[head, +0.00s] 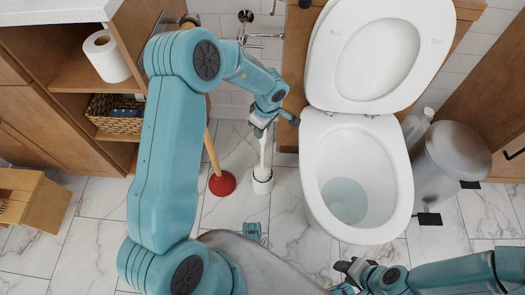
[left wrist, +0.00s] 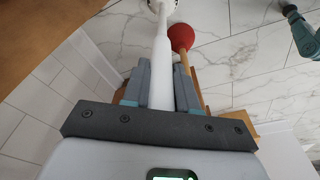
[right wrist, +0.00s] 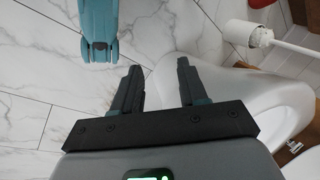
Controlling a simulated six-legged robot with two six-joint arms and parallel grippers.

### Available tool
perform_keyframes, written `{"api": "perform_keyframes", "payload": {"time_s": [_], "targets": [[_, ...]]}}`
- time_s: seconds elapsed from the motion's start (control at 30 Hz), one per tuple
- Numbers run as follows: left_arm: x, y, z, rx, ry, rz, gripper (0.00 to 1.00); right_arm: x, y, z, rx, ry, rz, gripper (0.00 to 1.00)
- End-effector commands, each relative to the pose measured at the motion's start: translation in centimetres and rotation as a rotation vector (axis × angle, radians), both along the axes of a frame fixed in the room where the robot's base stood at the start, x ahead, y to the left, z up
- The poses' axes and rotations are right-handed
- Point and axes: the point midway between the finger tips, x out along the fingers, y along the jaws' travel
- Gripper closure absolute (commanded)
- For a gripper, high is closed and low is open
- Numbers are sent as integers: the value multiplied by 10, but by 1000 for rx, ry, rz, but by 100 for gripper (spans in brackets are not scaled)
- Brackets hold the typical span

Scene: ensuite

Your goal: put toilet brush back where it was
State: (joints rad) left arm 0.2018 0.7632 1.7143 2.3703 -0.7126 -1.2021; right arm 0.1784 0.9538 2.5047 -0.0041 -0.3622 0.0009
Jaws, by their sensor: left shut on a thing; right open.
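The white toilet brush (head: 263,155) stands beside the toilet, its lower end at a short white holder (head: 262,184). My left gripper (head: 261,126) is shut on the upper handle; the left wrist view shows the white handle (left wrist: 161,75) between both fingers. I cannot tell whether the brush is fully seated. My right gripper (head: 352,270) is open and empty, in front of the toilet; its fingers (right wrist: 158,75) are apart in its wrist view.
A red plunger (head: 222,183) stands just left of the brush. The toilet (head: 319,190) is to the right with its lid up, and a metal bin (head: 450,155) is beyond it. A wooden shelf unit (head: 80,72) is on the left.

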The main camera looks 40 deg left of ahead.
Motion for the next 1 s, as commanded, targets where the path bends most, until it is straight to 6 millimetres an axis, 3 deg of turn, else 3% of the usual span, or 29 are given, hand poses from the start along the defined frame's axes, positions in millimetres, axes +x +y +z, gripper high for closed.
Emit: {"api": "perform_keyframes", "payload": {"time_s": [0.03,0.1,0.37,0.6,0.97,1.0], "targets": [[0,0,-21,0,0,-1,100,2,-2,-13,-1,-3,-6,57],[1,0,-35,0,0,-1,100,3,-3,-19,-2,-7,-13,57],[3,1,-56,0,-2,-2,100,7,-6,-27,-5,-12,-25,57],[2,1,-94,0,-1,-2,100,10,-10,-47,-7,-19,-40,57],[2,1,-94,0,-1,-3,100,10,-9,-42,-7,-19,-39,57],[2,1,-95,0,-1,-2,66,10,-9,-42,-7,-18,-39,57]]}}
